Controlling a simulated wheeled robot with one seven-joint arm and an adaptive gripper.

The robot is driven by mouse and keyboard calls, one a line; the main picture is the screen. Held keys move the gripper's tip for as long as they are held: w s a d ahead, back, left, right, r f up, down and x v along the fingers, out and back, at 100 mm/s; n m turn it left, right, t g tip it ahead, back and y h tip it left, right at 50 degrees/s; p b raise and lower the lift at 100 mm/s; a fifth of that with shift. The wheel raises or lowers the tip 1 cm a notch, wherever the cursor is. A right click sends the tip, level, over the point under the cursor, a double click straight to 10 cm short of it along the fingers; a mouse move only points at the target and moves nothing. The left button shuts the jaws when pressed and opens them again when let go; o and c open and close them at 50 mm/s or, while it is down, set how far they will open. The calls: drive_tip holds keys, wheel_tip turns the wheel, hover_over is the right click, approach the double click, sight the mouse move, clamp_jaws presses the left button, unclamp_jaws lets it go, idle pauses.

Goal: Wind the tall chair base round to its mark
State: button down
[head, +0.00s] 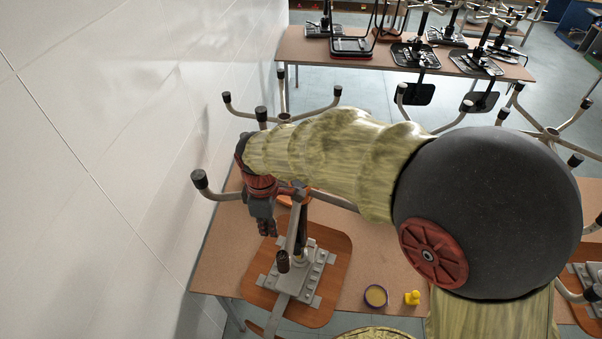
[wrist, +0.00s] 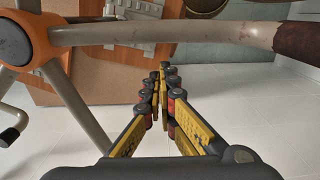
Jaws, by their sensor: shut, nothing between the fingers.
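The tall chair base (head: 298,225) stands upside down on a brown wooden seat board, its pale legs with dark feet spread out at the top. Its hub has an orange ring, clear in the wrist view (wrist: 38,36). My gripper (head: 267,229) is shut and empty, pointing down left of the hub. In the wrist view my gripper (wrist: 160,82) lies between two legs: one leg (wrist: 180,32) crosses the top to a brown foot, another (wrist: 80,108) runs down on the left. I see no clear contact with a leg. I cannot make out the mark.
A white wall (head: 110,150) stands close on the left. A round purple-rimmed dish (head: 376,296) and a yellow duck (head: 412,298) sit right of the seat board. Another chair base (head: 550,133) spreads its legs at the right. More chairs stand on a far table (head: 305,46).

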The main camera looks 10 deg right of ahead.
drive_tip(key=shift+s+d, duration=0.6)
drive_tip(key=shift+d, duration=0.25)
drive_tip(key=shift+s+d, duration=0.55)
drive_tip(key=shift+d, duration=0.3)
idle(0.9)
idle(0.3)
drive_tip(key=shift+s+d, duration=0.3)
drive_tip(key=shift+d, duration=0.4)
drive_tip(key=shift+s+d, duration=0.3)
drive_tip(key=shift+d, duration=0.4)
drive_tip(key=shift+s+d, duration=0.15)
drive_tip(key=shift+d, duration=0.6)
drive_tip(key=shift+s+d, duration=0.15)
drive_tip(key=shift+d, duration=0.55)
drive_tip(key=shift+d, duration=0.2)
drive_tip(key=shift+d, duration=1.25)
drive_tip(key=shift+d, duration=0.1)
